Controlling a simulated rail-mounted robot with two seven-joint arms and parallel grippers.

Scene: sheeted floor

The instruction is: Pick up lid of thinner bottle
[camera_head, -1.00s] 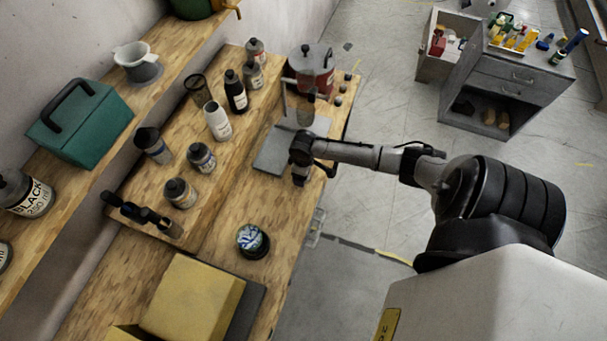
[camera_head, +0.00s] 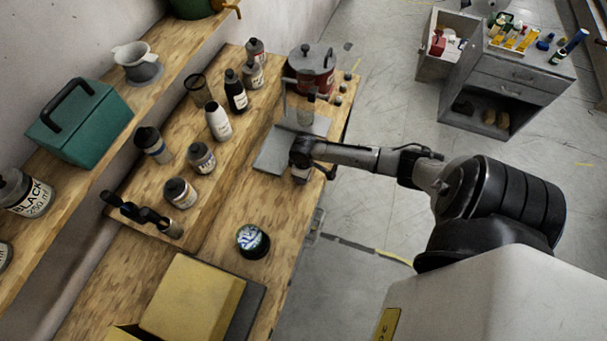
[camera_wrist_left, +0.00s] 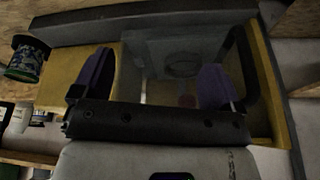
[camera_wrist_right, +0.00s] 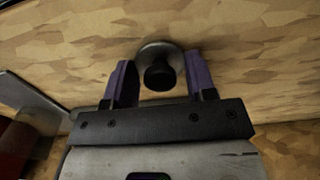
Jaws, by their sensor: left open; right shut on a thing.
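My right gripper (camera_head: 301,160) is over the wooden bench near its right edge. It is closed around a small grey, round-shouldered bottle (camera_wrist_right: 145,52) with a black lid (camera_wrist_right: 159,76). In the right wrist view the lid lies between the two purple fingers (camera_wrist_right: 160,82). In the head view part of the bottle (camera_head: 300,176) shows below the gripper, with a pale label I cannot read. I cannot tell whether the bottle touches the bench. My left gripper (camera_wrist_left: 157,85) is open and empty above a yellow box; it is outside the head view.
Several bottles, including a white one (camera_head: 218,122) and a black one (camera_head: 236,93), stand on the raised wooden step. A red pot (camera_head: 312,70) and grey plate (camera_head: 273,154) are behind my right gripper. A round tin (camera_head: 252,241) and yellow box (camera_head: 193,302) are nearer.

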